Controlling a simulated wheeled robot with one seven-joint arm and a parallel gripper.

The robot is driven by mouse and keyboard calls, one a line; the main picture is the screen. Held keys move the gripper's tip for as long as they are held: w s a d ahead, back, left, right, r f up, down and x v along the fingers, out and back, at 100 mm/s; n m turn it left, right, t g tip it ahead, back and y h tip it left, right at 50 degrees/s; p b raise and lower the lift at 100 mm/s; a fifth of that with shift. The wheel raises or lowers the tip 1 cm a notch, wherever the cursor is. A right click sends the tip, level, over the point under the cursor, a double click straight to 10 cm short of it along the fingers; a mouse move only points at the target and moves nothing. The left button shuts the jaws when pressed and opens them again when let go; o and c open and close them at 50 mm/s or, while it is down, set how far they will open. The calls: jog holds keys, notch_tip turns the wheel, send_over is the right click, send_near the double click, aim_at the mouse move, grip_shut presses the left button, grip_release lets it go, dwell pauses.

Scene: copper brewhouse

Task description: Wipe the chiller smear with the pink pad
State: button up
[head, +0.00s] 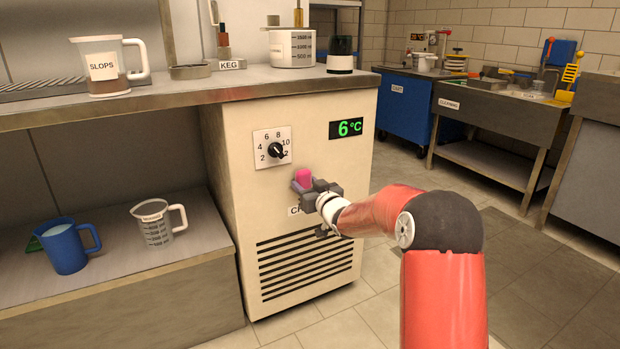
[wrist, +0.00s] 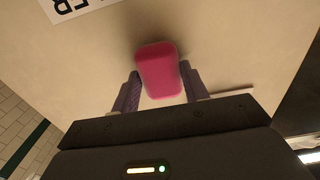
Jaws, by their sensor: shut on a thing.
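The chiller (head: 222,165) is a cream cabinet under the counter, with a dial (head: 276,150), a green 6 °C display (head: 347,129) and a dark vent grille. My gripper (head: 303,183) is at its front panel, below the dial. It is shut on the pink pad (head: 303,175), which also shows in the wrist view (wrist: 158,70) between the two fingers. The pad is at or very near the panel; I cannot tell whether it touches. I see no smear on the panel; the pad and gripper may hide it. A label on the panel is partly covered by my gripper.
On the counter (head: 180,97) above stand a slops jug (head: 108,66), a white measuring jug (head: 292,48) and small items. A blue jug (head: 66,246) and a clear jug (head: 158,223) stand on the low shelf at left. A blue cabinet (head: 405,108) and sink bench stand behind; floor right is clear.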

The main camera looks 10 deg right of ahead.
jog(key=shift+r, duration=0.5)
notch_tip(320, 180, down, 3)
jog(key=shift+f+b, duration=0.15)
jog(key=shift+b, duration=0.7)
jog(key=shift+r+p, duration=0.9)
jog(key=shift+r, duration=0.75)
